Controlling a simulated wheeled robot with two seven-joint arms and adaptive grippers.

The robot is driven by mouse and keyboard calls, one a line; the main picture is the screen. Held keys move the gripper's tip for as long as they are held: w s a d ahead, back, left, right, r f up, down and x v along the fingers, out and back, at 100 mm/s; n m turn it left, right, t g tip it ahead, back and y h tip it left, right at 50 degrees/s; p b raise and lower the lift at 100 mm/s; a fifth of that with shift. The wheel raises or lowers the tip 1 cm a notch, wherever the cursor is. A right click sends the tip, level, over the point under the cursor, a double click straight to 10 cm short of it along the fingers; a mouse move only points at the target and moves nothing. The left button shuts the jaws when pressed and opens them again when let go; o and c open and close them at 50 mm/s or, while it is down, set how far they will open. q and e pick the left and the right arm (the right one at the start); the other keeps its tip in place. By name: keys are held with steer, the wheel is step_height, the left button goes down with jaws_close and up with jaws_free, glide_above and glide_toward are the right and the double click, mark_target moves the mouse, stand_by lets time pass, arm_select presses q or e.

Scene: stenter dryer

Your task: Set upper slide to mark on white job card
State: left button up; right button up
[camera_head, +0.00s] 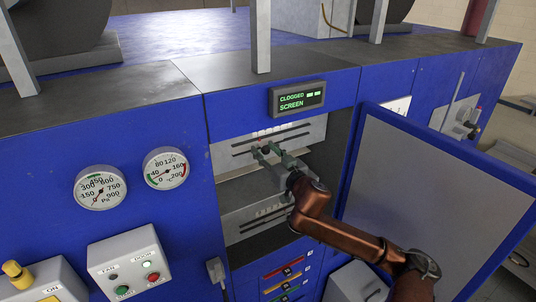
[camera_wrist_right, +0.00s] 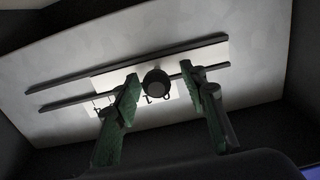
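The upper slide's dark round knob (camera_wrist_right: 156,82) shows in the right wrist view on a pale scale strip (camera_wrist_right: 104,84) between two dark rails. In the head view the upper panel (camera_head: 229,157) is inside the open cabinet, and my gripper hides its knob. My right gripper (camera_head: 268,150) reaches in at this panel. Its green fingers (camera_wrist_right: 160,88) are apart, one on each side of the knob, with gaps visible. A white card (camera_head: 398,105) is partly hidden behind the open door; its mark cannot be read fully. My left gripper is not in view.
The open door (camera_head: 430,190) stands right of my right arm. A lower panel (camera_head: 262,212) with a scale lies below the upper one. A display (camera_head: 297,97) above reads "CLOGGED SCREEN". Two gauges (camera_head: 100,187) and a button box (camera_head: 130,263) are on the left.

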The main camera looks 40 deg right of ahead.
steer(key=s+a, duration=0.1)
steer(key=s, duration=1.1)
steer(key=shift+a, duration=0.15)
steer(key=shift+w, duration=0.1)
